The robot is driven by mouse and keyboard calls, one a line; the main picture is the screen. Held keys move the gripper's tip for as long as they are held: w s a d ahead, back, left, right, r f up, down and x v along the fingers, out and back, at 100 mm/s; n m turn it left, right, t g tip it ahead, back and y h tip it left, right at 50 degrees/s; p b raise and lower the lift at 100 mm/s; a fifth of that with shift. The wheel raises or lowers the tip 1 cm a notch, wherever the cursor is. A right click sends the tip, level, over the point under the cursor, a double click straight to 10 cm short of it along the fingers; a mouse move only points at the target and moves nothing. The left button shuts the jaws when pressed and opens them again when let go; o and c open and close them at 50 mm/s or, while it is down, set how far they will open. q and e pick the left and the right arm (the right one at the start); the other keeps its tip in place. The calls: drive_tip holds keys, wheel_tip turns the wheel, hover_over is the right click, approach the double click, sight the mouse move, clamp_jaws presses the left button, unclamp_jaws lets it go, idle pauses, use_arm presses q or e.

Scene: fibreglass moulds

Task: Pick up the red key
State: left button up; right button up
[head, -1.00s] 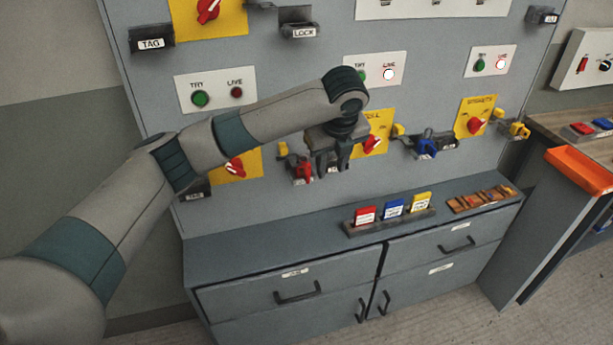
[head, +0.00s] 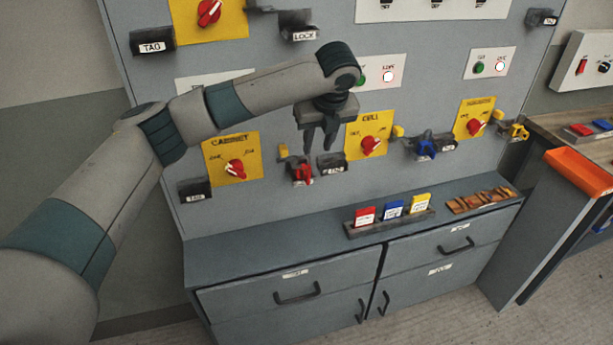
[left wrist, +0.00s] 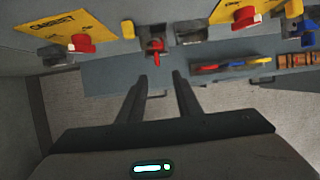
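A small red piece (head: 302,171), which looks like the red key, sits at a dark holder on the grey panel, left of the yellow CELL plate. It also shows in the left wrist view (left wrist: 156,50), beyond the fingertips. Its exact shape is too small to tell. My left gripper (head: 318,150) points down in front of the panel, slightly above and right of the red piece in the head view. In the left wrist view its two fingers (left wrist: 160,77) stand apart with nothing between them. My right gripper is not in view.
Yellow plates with red switches (head: 235,168) and dark labelled holders (head: 332,163) stick out from the panel. Below, a ledge (head: 240,245) carries a rack of red, blue and yellow cards (head: 393,209) and a tray of brown tags (head: 482,199). The ledge's left part is clear.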

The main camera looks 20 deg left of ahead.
use_arm(q)
drive_tip(key=p, duration=0.3)
hover_over(307, 174)
drive_tip(key=s+d, duration=0.2)
wheel_tip(307, 174, down, 8)
drive_tip(key=shift+w+f, duration=0.3)
drive_tip(key=shift+f, duration=0.25)
drive_tip(key=p+x, duration=0.1)
drive_tip(key=x, duration=0.1)
drive_tip(key=p+x, duration=0.2)
drive_tip(key=shift+s+a+f, duration=0.1)
drive_tip(key=shift+s+a, duration=0.05)
drive_tip(key=shift+a, duration=0.25)
drive_tip(key=shift+f, duration=0.4)
